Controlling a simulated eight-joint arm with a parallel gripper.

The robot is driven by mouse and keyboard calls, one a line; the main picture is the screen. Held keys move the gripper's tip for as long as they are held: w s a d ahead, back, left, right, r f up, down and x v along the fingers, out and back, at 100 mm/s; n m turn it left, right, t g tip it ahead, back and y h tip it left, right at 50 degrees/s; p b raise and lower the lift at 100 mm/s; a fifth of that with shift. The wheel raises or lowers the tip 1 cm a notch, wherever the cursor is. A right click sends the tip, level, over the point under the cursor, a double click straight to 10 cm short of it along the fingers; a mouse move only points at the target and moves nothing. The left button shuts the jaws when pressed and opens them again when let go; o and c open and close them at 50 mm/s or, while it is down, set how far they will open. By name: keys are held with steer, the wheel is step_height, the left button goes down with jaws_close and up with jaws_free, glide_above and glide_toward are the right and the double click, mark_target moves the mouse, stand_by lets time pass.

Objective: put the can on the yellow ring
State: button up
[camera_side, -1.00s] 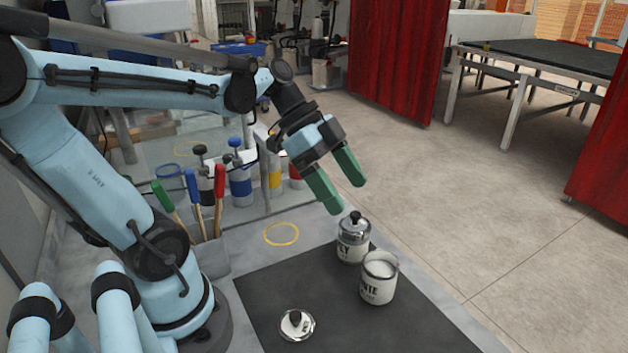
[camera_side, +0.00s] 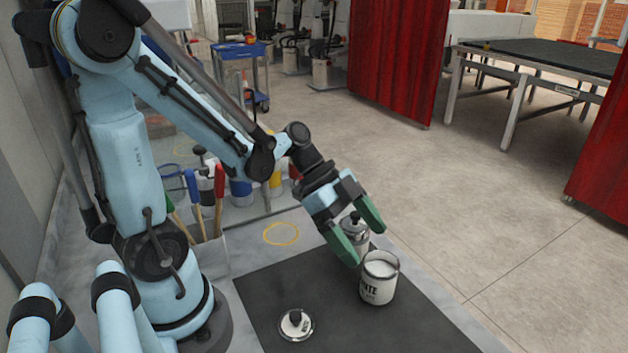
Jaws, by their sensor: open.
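The yellow ring (camera_side: 281,234) is a thin outline on the grey bench top, left of my gripper, with nothing on it. An open white can (camera_side: 379,280) with dark lettering stands upright on the black mat. A second can (camera_side: 356,232), with a metal lid and black knob, stands just behind it and is partly hidden by my gripper. My gripper (camera_side: 363,240) is open, its green fingers pointing down, one on either side of the lidded can in the picture. I cannot tell whether they touch it.
A loose lid (camera_side: 296,324) with a black knob lies on the black mat (camera_side: 340,325). Colored-handled tools (camera_side: 205,200) stand in a grey holder beside my base. The bench between the holder and the ring is clear.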

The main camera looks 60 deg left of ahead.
mark_target(381, 263)
steer(key=shift+x, duration=3.2)
steer(key=shift+s+d, duration=0.1)
steer(key=shift+d, duration=0.05)
steer(key=c, duration=1.3)
steer(key=shift+r, duration=0.25)
